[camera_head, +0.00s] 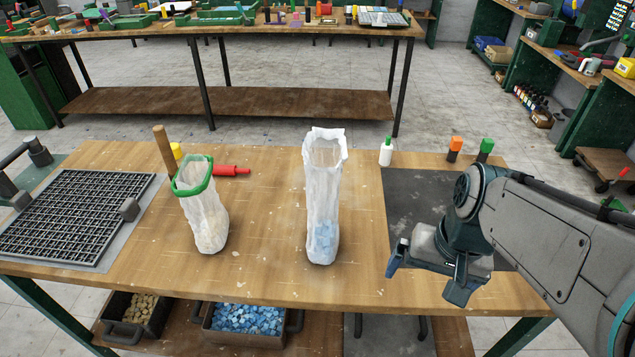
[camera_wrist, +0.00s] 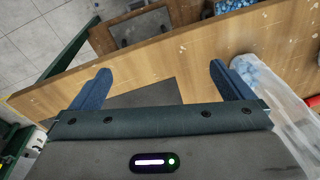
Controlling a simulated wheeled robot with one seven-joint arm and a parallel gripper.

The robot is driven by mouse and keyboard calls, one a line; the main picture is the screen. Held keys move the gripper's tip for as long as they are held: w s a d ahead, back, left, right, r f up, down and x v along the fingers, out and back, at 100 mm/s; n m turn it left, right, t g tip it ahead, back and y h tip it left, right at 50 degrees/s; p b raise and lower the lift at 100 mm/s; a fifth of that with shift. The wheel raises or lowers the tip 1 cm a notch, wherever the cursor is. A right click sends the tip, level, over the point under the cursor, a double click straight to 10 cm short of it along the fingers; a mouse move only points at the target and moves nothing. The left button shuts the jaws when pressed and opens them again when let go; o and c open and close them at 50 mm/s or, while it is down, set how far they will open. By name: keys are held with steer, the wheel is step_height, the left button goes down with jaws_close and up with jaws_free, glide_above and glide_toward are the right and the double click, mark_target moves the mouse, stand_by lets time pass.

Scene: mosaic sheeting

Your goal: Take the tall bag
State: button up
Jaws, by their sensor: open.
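The tall bag (camera_head: 323,200) is a translucent white bag standing upright near the middle of the wooden table, with its top open and blue pieces showing in its lower part. A shorter white bag (camera_head: 204,215) with a green rim stands to its left. My gripper (camera_head: 425,275) is to the right of the tall bag, above the dark mat, apart from the bag. In the wrist view my gripper (camera_wrist: 158,88) is open with nothing between its blue fingers. There the tall bag (camera_wrist: 285,105) shows at the right, outside the fingers, partly cut off by the frame edge.
A black grid tray (camera_head: 75,215) lies at the table's left. A wooden stick (camera_head: 163,150) and red tool (camera_head: 232,170) are behind the shorter bag. A white bottle (camera_head: 386,152) and orange and green-capped items (camera_head: 485,150) stand along the back edge. Wood between the bags is clear.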

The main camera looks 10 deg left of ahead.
steer(key=w+a+m+g+y+p, duration=0.2)
steer(key=a+m+g+y, duration=0.2)
steer(key=a+m+y, duration=0.1)
steer(key=m+y+p, duration=0.2)
steer(key=m+y, duration=0.4)
steer(key=y, duration=0.1)
glide_toward(324, 203)
steer(key=s+f, duration=0.4)
steer(key=w+d+r+m+t+y+p, duration=0.1)
steer(key=w+d+m+t+y, duration=0.1)
steer(key=w+m+y, duration=0.4)
steer(key=shift+n+h, duration=0.5)
steer(key=shift+n, duration=0.1)
steer(key=shift+w+a+r+p, duration=0.2)
steer(key=shift+a+p, duration=0.45)
steer(key=shift+a, duration=1.6)
steer(key=shift+w+a+r+p, duration=0.15)
steer(key=shift+a+p, duration=0.5)
steer(key=shift+a, duration=1.55)
steer(key=shift+w+a+r+p, duration=0.1)
steer(key=shift+w+a+p, duration=0.4)
steer(key=shift+a, duration=1.75)
steer(key=shift+s, duration=0.2)
steer(key=c, duration=1.2)
steer(key=shift+c, duration=0.2)
steer(key=shift+r, duration=0.15)
